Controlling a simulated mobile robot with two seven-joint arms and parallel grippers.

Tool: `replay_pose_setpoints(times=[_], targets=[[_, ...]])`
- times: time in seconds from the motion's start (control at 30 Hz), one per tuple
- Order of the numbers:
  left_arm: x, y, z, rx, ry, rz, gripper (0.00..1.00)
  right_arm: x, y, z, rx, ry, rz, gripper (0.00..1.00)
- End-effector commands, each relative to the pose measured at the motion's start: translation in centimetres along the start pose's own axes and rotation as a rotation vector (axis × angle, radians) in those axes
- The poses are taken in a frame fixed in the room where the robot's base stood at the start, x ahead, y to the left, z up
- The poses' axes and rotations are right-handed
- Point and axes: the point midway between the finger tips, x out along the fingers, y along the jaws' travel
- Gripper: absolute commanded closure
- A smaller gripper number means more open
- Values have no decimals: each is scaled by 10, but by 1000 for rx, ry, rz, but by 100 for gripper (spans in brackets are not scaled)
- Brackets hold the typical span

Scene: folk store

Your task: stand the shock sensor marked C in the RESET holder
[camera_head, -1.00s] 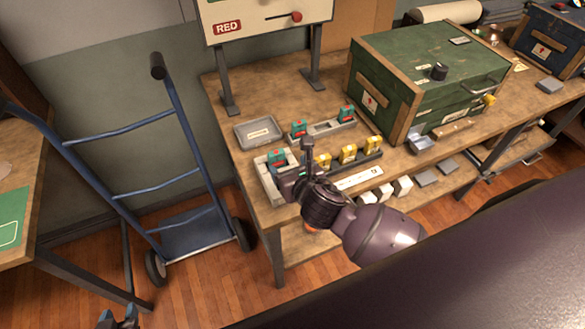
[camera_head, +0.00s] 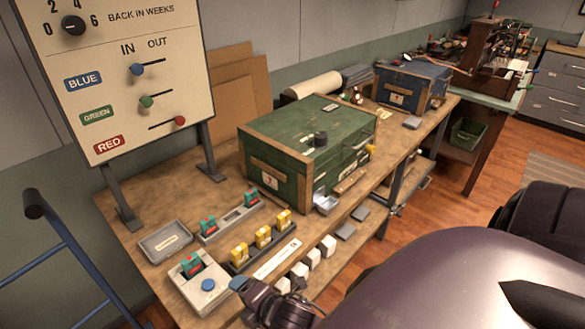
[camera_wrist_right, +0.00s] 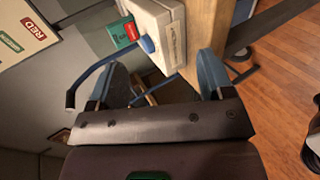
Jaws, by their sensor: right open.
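A light grey box (camera_head: 200,295) with a blue button stands at the front left bench corner. A teal-and-red sensor (camera_head: 192,264) stands upright in its holder; I cannot read its letter or any RESET mark. The box (camera_wrist_right: 157,28) and this sensor (camera_wrist_right: 122,33) also show in the right wrist view, beyond the fingers. Two similar sensors (camera_head: 208,226) (camera_head: 250,196) stand at the ends of a grey rack (camera_head: 231,220), with an empty tray between them. My right gripper (camera_wrist_right: 166,82) is open and empty, just off the box's front right side. My left gripper is out of view.
A dark rack (camera_head: 267,251) holds yellow sensors beside the box. A grey labelled tray (camera_head: 165,243) lies behind it. A green chest (camera_head: 300,155) stands further right. A switch board (camera_head: 130,75) on posts rises behind.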

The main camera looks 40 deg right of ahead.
Motion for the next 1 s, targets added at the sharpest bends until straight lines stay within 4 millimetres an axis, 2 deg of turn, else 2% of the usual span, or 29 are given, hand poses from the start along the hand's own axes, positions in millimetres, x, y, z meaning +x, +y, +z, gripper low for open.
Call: replay_pose_setpoints(times=[0.1,0.3,0.5,0.7,1.0], targets=[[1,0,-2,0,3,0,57,-12,-21,12,349,-13,-14,26],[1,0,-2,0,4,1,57,-34,-50,33,924,-46,-7,26],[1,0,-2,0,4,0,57,-53,-72,51,1342,-79,23,26],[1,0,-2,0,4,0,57,-60,-78,58,1500,-90,42,26],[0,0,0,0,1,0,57,-60,-79,58,1505,-90,42,26]])
